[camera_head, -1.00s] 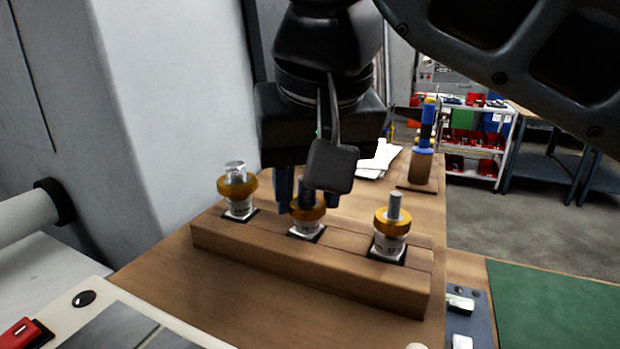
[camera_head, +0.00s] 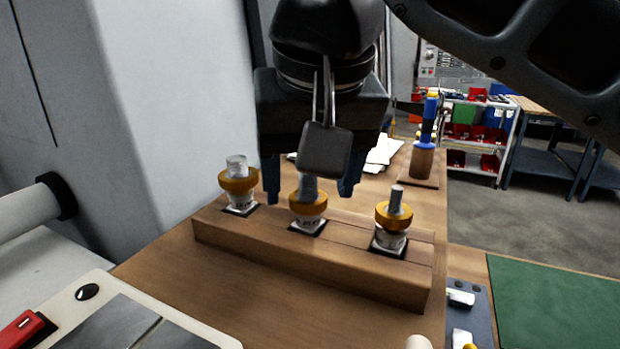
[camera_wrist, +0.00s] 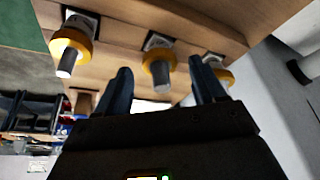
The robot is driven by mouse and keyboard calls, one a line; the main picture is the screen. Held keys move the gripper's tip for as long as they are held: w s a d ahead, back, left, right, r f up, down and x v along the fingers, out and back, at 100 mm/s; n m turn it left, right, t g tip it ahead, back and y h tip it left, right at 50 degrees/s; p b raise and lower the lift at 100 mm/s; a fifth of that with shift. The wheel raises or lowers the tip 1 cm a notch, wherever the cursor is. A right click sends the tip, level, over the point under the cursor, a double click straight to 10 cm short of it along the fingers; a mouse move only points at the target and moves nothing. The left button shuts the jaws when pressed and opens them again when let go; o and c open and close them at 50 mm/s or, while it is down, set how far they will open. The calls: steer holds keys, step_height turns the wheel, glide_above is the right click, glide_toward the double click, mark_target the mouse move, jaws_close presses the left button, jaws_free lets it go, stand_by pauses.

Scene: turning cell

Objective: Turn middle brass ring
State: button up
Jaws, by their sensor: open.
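The middle brass ring (camera_head: 308,203) sits around a grey post on a white collar, in the middle of a long wooden block (camera_head: 310,262). My gripper (camera_head: 309,196) is open just behind and above it, with one blue finger to each side of the ring and no visible contact. In the wrist view the middle ring (camera_wrist: 158,70) shows between and beyond the fingertips of my gripper (camera_wrist: 158,75). The left brass ring (camera_head: 238,181) and the right brass ring (camera_head: 394,216) stand on the same block. In the wrist view the picture is turned over.
A blue-handled tool (camera_head: 427,130) stands upright in a wooden holder behind the block. White papers (camera_head: 383,153) lie nearby. A pale machine wall (camera_head: 160,110) rises at the left. A panel with a red switch (camera_head: 25,330) is at front left. A green mat (camera_head: 560,305) lies at right.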

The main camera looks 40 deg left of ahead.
steer(key=b+v, duration=0.1)
steer(key=v, duration=0.6)
steer(key=shift+s+d, duration=0.1)
stand_by(0.4)
